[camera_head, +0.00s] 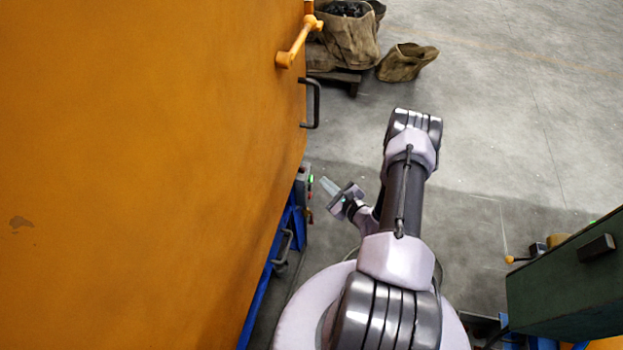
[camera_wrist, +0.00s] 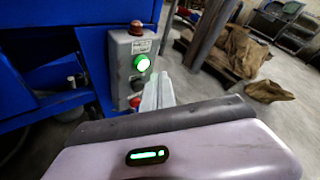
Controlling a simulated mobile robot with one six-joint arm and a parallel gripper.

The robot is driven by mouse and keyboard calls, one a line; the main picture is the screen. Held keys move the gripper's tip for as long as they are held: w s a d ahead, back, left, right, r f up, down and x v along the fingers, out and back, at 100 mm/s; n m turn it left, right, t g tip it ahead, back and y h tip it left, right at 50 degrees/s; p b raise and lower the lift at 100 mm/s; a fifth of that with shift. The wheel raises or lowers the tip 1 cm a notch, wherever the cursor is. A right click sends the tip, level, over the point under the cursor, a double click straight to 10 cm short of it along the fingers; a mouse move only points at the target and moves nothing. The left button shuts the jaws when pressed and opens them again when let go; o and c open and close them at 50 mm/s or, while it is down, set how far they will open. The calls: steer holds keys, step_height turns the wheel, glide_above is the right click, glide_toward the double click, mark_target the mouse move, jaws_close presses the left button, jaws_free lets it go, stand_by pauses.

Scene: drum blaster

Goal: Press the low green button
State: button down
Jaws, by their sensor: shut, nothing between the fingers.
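The low green button (camera_wrist: 141,63) glows on the front of a grey control box (camera_wrist: 122,62) in the wrist view. In the head view the green button (camera_head: 311,179) is a small bright spot on the box's right side. My gripper (camera_wrist: 158,88) is shut and empty, its fingers pointing at the box, just below and right of the button in the wrist view. In the head view my gripper (camera_head: 325,185) is close to the right of the box, with a small gap showing. Whether the fingertips touch anything in the wrist view is unclear.
A large orange drum machine (camera_head: 150,150) fills the left. Sacks (camera_head: 350,40) stand far back. A green machine (camera_head: 565,285) is at right.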

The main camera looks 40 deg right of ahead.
steer(key=s+d, duration=0.2)
steer(key=s, duration=0.1)
steer(key=shift+d, duration=0.3)
stand_by(0.6)
